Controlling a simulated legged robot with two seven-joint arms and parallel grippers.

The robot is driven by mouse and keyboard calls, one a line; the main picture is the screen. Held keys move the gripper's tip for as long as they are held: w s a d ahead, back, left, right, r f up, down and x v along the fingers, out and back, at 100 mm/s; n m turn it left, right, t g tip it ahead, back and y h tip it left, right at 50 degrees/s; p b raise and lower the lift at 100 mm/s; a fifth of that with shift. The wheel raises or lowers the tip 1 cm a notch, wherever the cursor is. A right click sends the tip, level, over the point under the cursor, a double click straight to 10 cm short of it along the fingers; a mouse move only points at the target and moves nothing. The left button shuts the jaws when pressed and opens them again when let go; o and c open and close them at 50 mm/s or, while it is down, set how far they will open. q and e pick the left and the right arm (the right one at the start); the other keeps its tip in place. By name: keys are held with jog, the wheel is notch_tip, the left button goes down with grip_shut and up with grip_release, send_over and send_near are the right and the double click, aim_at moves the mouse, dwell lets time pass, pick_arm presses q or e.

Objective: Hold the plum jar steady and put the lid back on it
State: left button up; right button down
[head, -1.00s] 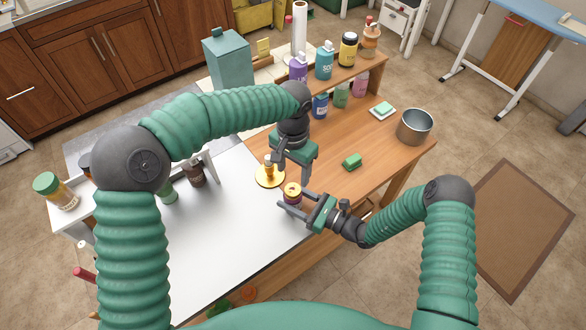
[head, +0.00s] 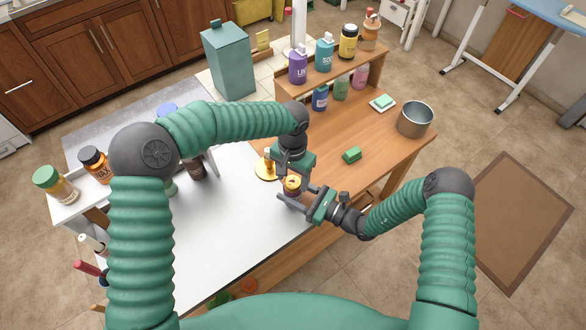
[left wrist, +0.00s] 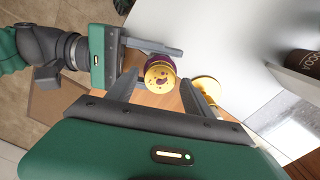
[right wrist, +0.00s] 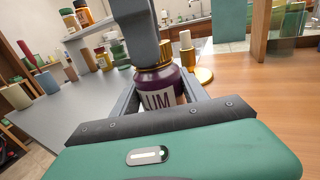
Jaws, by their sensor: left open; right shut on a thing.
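The plum jar (head: 291,188) stands upright near the front edge of the white counter. My right gripper (head: 293,199) is shut on the jar's body from the side. My left gripper (head: 290,179) points down, open, with its fingers near either side of the lid. In the right wrist view, one left finger hides part of the lid.
A gold round-based stand (right wrist: 203,75) is close behind the jar. A green sponge (head: 352,154) and a metal pot (head: 415,119) are on the wooden counter at right. Bottles stand on a shelf at the back. A brown cocoa jar (left wrist: 303,62) is on the white counter's left part.

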pick_arm(q)
jog(key=shift+f, duration=0.25)
grip_shut()
dwell(0.3)
jog(key=shift+o, duration=0.8)
grip_release()
